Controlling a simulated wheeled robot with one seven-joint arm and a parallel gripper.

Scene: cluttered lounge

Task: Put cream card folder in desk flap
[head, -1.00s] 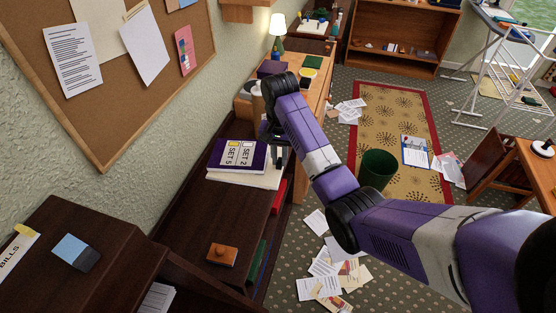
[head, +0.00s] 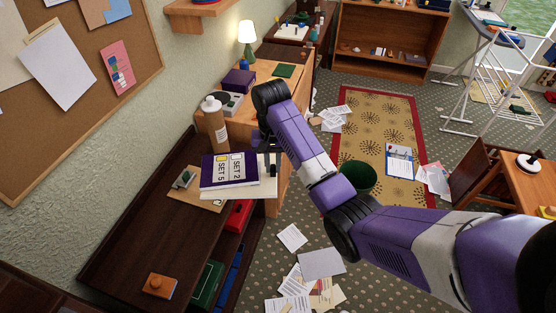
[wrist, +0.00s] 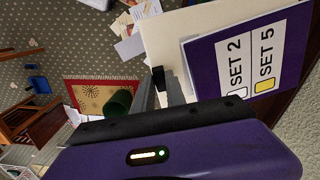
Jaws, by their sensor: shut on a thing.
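The cream card folder (head: 262,188) is a flat pale sheet at the right edge of a dark wood top. A purple booklet marked SET 2 and SET 5 (head: 230,170) lies on it and covers most of it. My gripper (head: 271,168) is shut on the folder's edge at the right; its fingers are partly hidden by my arm. In the wrist view the fingers (wrist: 165,88) meet the cream folder (wrist: 170,40) beside the purple booklet (wrist: 250,60). I cannot tell which part is the desk flap.
The dark wood top (head: 140,235) bears an orange-knobbed block (head: 160,286), a tan board (head: 190,197) and a brown bottle (head: 216,125). A light wood desk (head: 280,90) with a lamp (head: 247,38) stands behind. Papers (head: 300,285) and a green bin (head: 358,177) are on the floor.

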